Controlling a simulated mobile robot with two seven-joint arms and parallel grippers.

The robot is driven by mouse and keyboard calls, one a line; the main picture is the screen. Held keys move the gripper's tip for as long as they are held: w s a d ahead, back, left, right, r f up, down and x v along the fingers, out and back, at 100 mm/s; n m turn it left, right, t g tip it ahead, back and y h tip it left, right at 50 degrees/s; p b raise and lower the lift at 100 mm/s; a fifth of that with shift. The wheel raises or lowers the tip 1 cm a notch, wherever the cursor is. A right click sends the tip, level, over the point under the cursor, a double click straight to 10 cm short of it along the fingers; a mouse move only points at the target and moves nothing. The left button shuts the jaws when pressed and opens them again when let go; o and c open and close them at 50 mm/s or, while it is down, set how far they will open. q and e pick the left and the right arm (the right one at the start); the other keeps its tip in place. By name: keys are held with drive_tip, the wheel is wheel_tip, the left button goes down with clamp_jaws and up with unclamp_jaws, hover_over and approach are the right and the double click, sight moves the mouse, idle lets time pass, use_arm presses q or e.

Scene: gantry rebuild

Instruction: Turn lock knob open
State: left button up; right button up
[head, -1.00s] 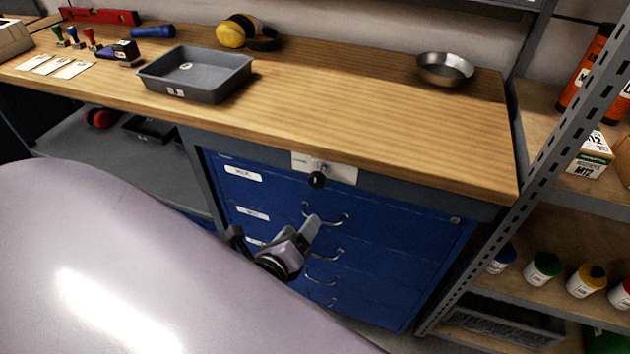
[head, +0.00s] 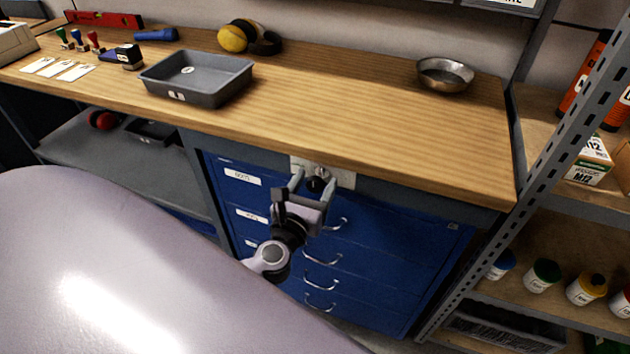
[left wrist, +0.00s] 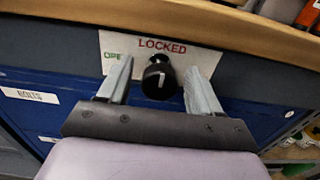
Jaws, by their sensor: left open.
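The black lock knob (head: 316,184) sits on a white plate (head: 342,179) under the bench edge, above the blue drawers. In the left wrist view the knob (left wrist: 158,78) has a pale mark on its face, and its plate (left wrist: 205,60) reads "LOCKED" above the knob and "OPE…" in green to the left, partly hidden by a finger. My left gripper (head: 313,181) is open, with one finger on each side of the knob. In the left wrist view gaps show between the knob and both fingers. My right gripper is not in view.
The wooden bench top (head: 370,130) overhangs just above the knob. The blue drawer cabinet (head: 390,250) has several metal handles below. A grey tray (head: 215,95) and a metal bowl (head: 445,75) stand on the bench. A shelf post (head: 530,190) rises at the right.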

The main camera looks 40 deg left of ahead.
use_arm(q)
drive_tip(key=shift+w, duration=0.3)
drive_tip(key=c, duration=1)
